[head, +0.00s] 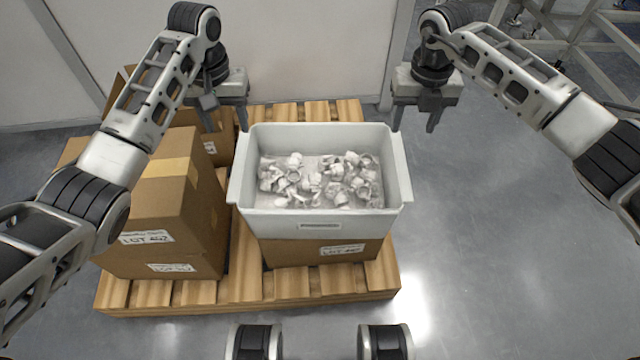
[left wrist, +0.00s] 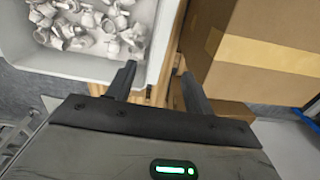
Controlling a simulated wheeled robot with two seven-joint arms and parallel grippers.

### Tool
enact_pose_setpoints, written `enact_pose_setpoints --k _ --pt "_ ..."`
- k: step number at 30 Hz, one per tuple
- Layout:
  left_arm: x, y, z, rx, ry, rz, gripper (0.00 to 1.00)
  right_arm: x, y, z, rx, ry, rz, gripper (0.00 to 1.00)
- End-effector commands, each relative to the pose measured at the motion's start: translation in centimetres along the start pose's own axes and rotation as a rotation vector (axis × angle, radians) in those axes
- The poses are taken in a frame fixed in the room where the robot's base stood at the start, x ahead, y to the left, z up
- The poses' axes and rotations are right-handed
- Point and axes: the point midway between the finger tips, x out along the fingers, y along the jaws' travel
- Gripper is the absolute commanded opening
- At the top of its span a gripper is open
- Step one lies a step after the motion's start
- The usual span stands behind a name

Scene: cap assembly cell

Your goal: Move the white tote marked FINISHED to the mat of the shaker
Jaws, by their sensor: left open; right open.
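A white tote (head: 320,225) holds a heap of pale, cap-like parts (head: 320,180) and sits on a cardboard box on a pallet. I cannot read a FINISHED mark on it. My left gripper (head: 226,125) is open and empty near the tote's far left corner. In the left wrist view, the open left fingers (left wrist: 160,88) are beside the tote's rim (left wrist: 75,68), with one finger close to it; contact is unclear. My right gripper (head: 413,125) is open and empty near the tote's far right corner, seemingly apart from it. The shaker and its mat are not in view.
The wooden pallet (head: 250,290) carries the box (head: 320,252) under the tote. Taller cardboard boxes (head: 175,215) stand close on the left, under my left arm. A pale wall is behind. Grey floor (head: 490,230) is clear on the right; metal frames (head: 590,40) stand far right.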

Motion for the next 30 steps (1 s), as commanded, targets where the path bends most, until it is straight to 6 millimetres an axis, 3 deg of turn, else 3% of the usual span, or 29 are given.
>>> enact_pose_setpoints --k 12,18,24,30 --pt "8.5 0.0 0.1 0.001 -0.004 -0.001 0.52 8.5 0.1 -0.1 0.001 0.005 0.001 0.52" --pt "11.7 0.0 0.1 0.001 -0.003 0.0 0.52 11.7 0.1 -0.1 0.001 0.003 0.001 0.52" --pt "13.3 0.1 0.0 0.001 0.0 0.0 0.52 13.3 0.1 0.0 0.001 0.0 0.001 0.52" --pt "13.7 0.0 0.0 0.001 0.001 0.0 0.52 13.7 0.1 0.0 -0.001 -0.001 0.001 0.52"
